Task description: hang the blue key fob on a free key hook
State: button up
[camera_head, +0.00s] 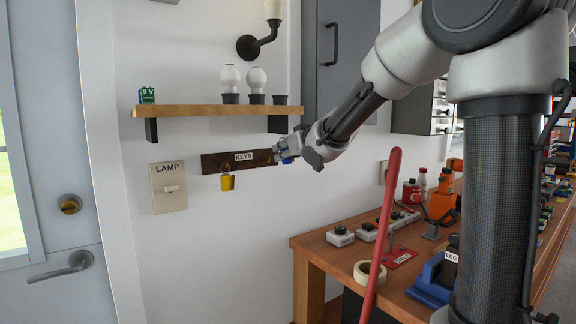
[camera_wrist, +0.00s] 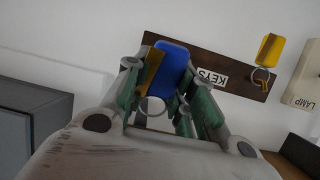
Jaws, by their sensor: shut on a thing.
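My gripper (camera_head: 283,150) is at the right end of the brown key board (camera_head: 218,163), which is mounted on the wall and labelled KEYS. In the wrist view, my gripper (camera_wrist: 160,84) is shut on the blue key fob (camera_wrist: 172,66), with a brass-coloured piece beside it and a ring (camera_wrist: 152,107) between the fingers. The fob overlaps the board (camera_wrist: 135,48) in this view; I cannot tell whether it touches board or hook. A yellow key fob (camera_head: 228,183) hangs near the board's left end, and also shows in the wrist view (camera_wrist: 269,49). Free hooks are not clearly visible.
A wooden shelf (camera_head: 190,110) with bulbs sits just above the board. A LAMP switch plate (camera_head: 168,187) is to its left, and a grey cabinet (camera_head: 340,60) is above right. The workbench (camera_head: 330,246) holds several items below right; a red pole (camera_head: 382,230) stands before it.

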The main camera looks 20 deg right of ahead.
jog(key=s+a+f, duration=0.1)
jog(key=s+f, duration=0.4)
jog(key=shift+g, duration=0.4)
jog(key=shift+w+a+f, duration=0.3)
jog(key=shift+w+a, duration=0.2)
jog(key=shift+w, duration=1.05)
jog(key=shift+w+a+f, duration=0.25)
jog(key=shift+w+a, duration=0.2)
jog(key=shift+w, duration=1.05)
jog(key=shift+w+a+f, duration=0.3)
jog(key=shift+w+a, duration=0.2)
jog(key=shift+w, duration=1.05)
jog(key=o, duration=1)
jog(key=shift+c, duration=0.2)
